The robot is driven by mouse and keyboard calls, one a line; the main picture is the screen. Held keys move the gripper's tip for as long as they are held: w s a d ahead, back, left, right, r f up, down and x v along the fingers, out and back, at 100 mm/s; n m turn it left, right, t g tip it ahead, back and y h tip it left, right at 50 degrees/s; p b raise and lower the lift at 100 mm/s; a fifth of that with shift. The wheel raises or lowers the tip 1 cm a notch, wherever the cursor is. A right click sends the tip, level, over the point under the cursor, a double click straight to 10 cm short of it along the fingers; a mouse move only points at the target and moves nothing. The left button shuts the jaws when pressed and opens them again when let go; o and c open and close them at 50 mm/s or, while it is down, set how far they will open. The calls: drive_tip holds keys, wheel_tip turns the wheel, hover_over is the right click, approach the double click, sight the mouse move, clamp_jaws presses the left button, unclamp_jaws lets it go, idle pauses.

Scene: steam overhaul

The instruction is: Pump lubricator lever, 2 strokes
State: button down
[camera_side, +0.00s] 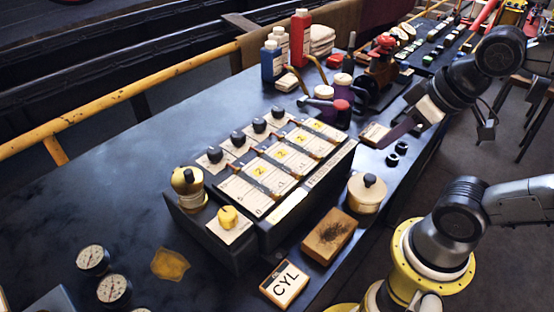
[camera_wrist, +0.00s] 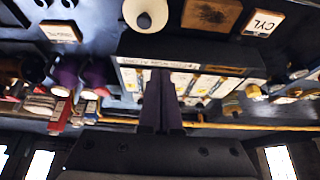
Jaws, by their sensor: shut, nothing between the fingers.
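A long dark box (camera_side: 292,232) with a row of labelled cards and black knobs stands mid-bench. A brass-capped cylinder (camera_side: 187,181) and a yellow knob (camera_side: 228,217) sit at its left end. My gripper (camera_side: 383,145) is shut and empty, in the air to the right of the box and apart from the lever. Its closed fingers (camera_wrist: 160,75) overlap the box in the wrist view.
A round cream pot (camera_side: 367,193), a brown brush block (camera_side: 329,236) and a CYL block (camera_side: 285,283) lie along the front edge. Red (camera_side: 300,38) and blue (camera_side: 272,61) bottles stand behind. Gauges (camera_side: 114,290) are at lower left. The bench's back left is clear.

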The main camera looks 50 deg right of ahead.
drive_tip(key=w+d+r+n+g, duration=0.4)
drive_tip(key=w+r+n, duration=0.5)
drive_tip(key=r+n, duration=0.6)
drive_tip(key=n+g, duration=0.2)
drive_tip(key=n, duration=0.1)
hover_over(342, 103)
wheel_tip(342, 103, down, 5)
drive_tip(key=shift+r, duration=0.2)
wheel_tip(342, 103, down, 14)
drive_tip(key=shift+f, duration=0.1)
